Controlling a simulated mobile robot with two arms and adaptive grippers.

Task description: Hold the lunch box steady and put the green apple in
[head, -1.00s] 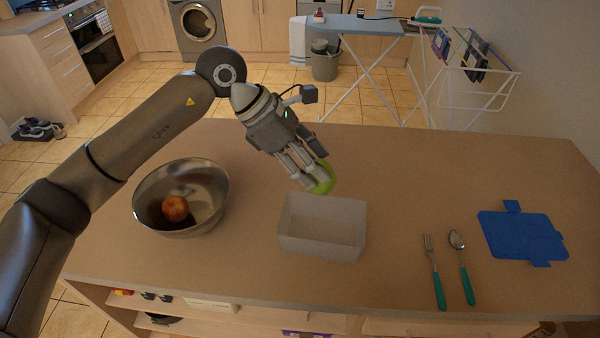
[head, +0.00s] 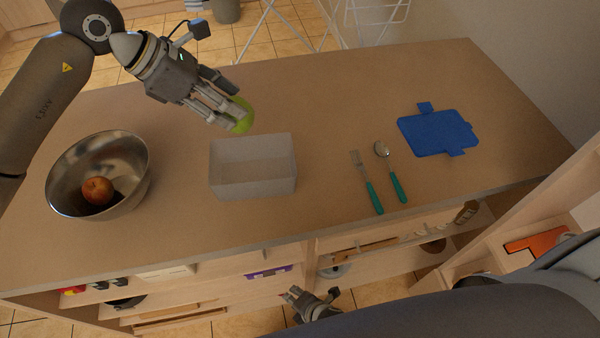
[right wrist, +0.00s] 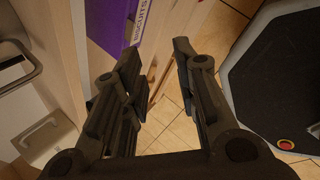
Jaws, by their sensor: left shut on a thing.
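The green apple (head: 241,115) is held in my left gripper (head: 232,116), which is shut on it behind the lunch box, above the table. The lunch box (head: 252,190) is a pale, open, empty-looking box standing on the table. A blue lid-like piece (head: 437,132) with tabs lies flat at the right; I cannot tell for certain that it is the box's lid. My right gripper (head: 293,296) is low, in front of the table and below its top, apart from the box. In the right wrist view its two fingers (right wrist: 158,62) stand apart with nothing between them.
A metal bowl (head: 64,168) with a red apple (head: 97,190) stands at the left. A fork (head: 367,184) and a spoon (head: 391,172) lie right of the box. Shelves with several items sit under the table's front edge. A purple package (right wrist: 118,25) is near my right gripper.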

